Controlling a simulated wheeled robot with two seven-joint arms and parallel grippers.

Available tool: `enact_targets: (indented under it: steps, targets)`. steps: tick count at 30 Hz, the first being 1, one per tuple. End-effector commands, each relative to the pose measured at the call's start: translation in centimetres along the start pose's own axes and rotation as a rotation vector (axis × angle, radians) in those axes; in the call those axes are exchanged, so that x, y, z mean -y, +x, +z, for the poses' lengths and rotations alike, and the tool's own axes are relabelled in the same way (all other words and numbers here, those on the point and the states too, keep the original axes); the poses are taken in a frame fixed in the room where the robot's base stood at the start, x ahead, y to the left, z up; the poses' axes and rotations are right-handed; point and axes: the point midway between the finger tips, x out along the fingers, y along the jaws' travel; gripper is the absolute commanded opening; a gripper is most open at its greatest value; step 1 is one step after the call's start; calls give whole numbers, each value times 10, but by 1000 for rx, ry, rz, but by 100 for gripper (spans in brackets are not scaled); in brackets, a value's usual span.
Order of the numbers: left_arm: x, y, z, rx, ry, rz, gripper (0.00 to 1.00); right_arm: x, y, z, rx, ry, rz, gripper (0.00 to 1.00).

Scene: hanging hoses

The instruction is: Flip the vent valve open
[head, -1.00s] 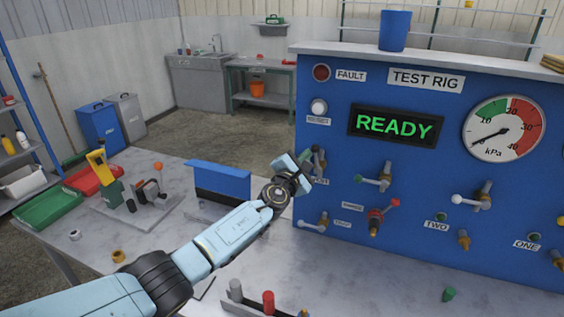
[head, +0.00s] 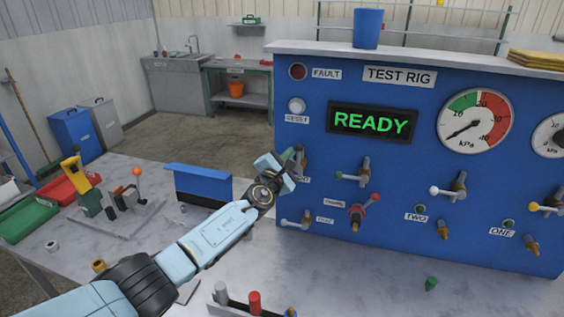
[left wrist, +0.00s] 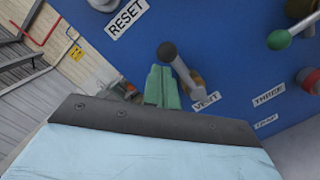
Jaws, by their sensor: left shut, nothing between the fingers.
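The vent valve (head: 301,158) is on the left side of the blue test rig panel, partly hidden by my left gripper in the head view. In the left wrist view, its lever (left wrist: 180,67) has a dark grey knob and runs to a brass body beside the VENT label (left wrist: 207,101). The lever points up and left in that view. My left gripper (head: 287,172) is shut and empty, with its green fingers (left wrist: 161,87) just left of the lever. I cannot tell whether they touch it. My right gripper is not in view.
The panel's READY display (head: 371,122) is lit green. Other valves sit close by, including a green-knobbed one (head: 354,177) and a red-knobbed one (head: 358,212).

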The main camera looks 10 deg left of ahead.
Motion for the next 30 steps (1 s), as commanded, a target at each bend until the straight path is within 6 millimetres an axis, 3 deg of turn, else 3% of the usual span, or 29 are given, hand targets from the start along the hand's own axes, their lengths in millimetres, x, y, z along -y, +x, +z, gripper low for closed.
enact_targets:
  steps: [9, 12, 17, 24, 30]
  targets:
    - [2, -11, -43, 1, 2, -4, 0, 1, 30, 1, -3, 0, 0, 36]
    - [-4, -29, -34, 2, -2, -6, 0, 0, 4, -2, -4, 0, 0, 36]
    - [-5, -59, -34, 2, -1, -6, 0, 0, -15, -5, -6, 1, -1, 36]
    - [-3, -95, -36, 2, 0, -4, 0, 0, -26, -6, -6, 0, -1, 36]
    - [-3, -107, -36, 3, 0, -3, 0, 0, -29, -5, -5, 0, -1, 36]
